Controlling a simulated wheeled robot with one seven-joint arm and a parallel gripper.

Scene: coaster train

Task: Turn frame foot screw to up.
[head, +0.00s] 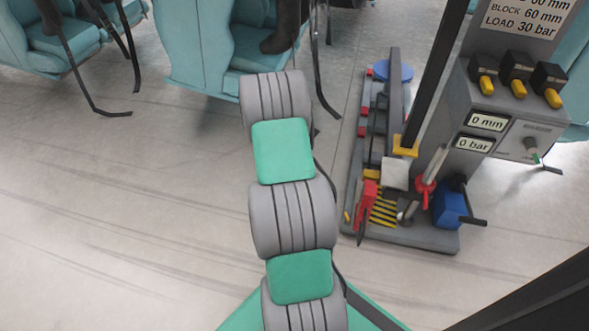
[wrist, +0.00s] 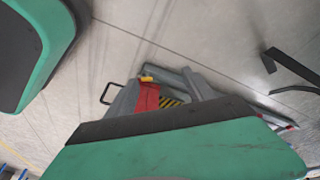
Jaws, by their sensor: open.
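A grey test rig stands on the floor at the right of the head view, on a flat base (head: 425,237). Low on it are a red block (head: 368,197) with a dark handle, a red-collared grey lever (head: 431,171) and a blue box (head: 450,206) with a dark bar handle. I cannot tell which part is the frame foot screw. In the wrist view, the red block (wrist: 148,97) and its black loop handle (wrist: 108,93) show beyond my fingers. My gripper (wrist: 105,85) is open and empty, its green-and-black fingers apart. It is hidden behind my arm in the head view.
A grey control column (head: 480,120) carries two readouts, "0 mm" and "0 bar", several yellow-tipped levers and a small knob (head: 530,144). Teal coaster seats (head: 195,45) with dark restraints stand at the back. Floor (head: 120,200) left of my arm is clear.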

